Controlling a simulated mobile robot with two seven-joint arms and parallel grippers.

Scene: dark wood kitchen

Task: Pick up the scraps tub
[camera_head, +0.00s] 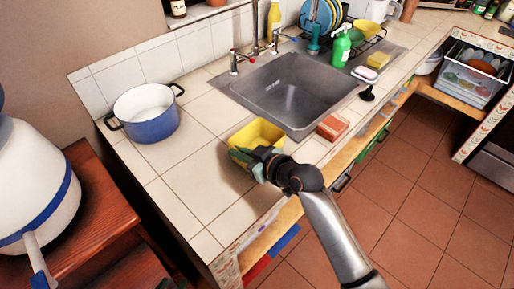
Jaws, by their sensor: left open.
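A yellow tub (262,131), which I take to be the scraps tub, stands upright on the tiled counter in front of the sink. My left gripper (250,156) is open at the near side of the tub. It covers part of the tub's near wall, and I cannot tell whether it touches the tub. The tub's contents are not clear from here. My right gripper is not in view.
A blue pot (149,127) stands on the counter to the left. The sink (295,88) lies behind the tub. A reddish sponge-like block (332,128) is right of the tub. A green bottle (341,50) stands beyond the sink. Counter between pot and tub is clear.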

